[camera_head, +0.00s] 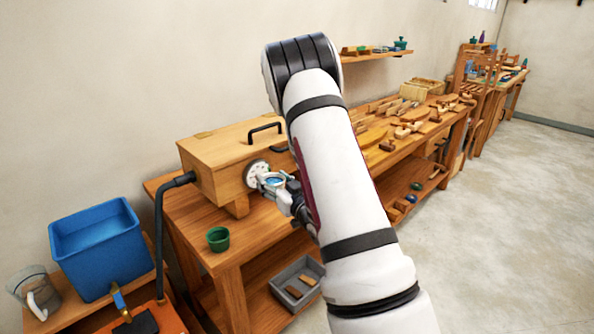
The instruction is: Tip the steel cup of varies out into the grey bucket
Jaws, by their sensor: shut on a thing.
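My gripper (277,184) is shut on a small silvery cup (264,180) with something blue showing at its mouth. I take it to be the steel cup. It is held above the front edge of the workbench, close to the round pale plate on the wooden box. Its exact tilt is too small to tell. A grey open bin (313,268) with wooden pieces in it stands low on the shelf under the bench, below my gripper. It is the only grey container in view; I cannot tell whether it is the grey bucket. My arm hides part of the bench.
The wooden box (222,163) with black handles stands on the workbench (195,225), a black hose at its left. A green cup (218,239) sits near the bench edge. A blue tub (98,255) and a clear jug (35,290) stand at left. Floor at right is clear.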

